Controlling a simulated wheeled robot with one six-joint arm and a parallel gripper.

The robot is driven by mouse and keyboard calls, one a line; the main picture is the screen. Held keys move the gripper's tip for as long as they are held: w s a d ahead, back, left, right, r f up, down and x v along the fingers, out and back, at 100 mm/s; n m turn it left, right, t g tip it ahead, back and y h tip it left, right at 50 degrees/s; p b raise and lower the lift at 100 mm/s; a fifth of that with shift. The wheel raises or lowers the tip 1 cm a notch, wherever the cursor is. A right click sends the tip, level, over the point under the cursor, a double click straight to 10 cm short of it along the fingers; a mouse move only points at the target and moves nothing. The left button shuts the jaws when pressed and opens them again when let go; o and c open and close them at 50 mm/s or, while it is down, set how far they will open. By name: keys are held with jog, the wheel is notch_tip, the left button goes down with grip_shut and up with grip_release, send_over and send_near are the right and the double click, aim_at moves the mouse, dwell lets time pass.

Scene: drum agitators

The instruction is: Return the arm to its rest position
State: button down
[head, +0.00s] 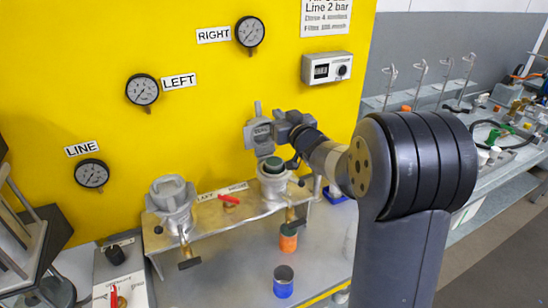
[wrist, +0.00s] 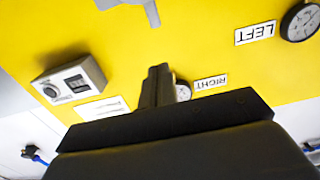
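My arm (head: 414,160) reaches from the lower right toward the yellow panel. My gripper (head: 282,126) is at its far end, in front of the panel and close to the grey upper part of the right-hand fixture (head: 260,134). In the wrist view, its two dark fingers (wrist: 157,84) lie close together with nothing visible between them. The head view does not show clearly whether the gripper touches the fixture.
The left-hand fixture (head: 172,203) stands on the metal bench shelf. Three gauges and a control box (head: 327,68) are on the yellow panel (head: 215,95). A cluttered bench (head: 480,130) lies right.

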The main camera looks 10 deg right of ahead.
aim_at(258, 104)
jog(key=w+a+f, duration=0.1)
jog(key=w, duration=0.2)
jog(key=w+a+f+p, duration=0.1)
jog(key=w, duration=0.3)
jog(key=w+a+f, duration=0.1)
jog(key=w, duration=0.3)
jog(key=shift+w+a, duration=0.25)
jog(key=shift+a, duration=0.15)
jog(key=shift+s+d, duration=0.1)
jog(key=shift+s, duration=0.15)
jog(key=shift+r, duration=0.1)
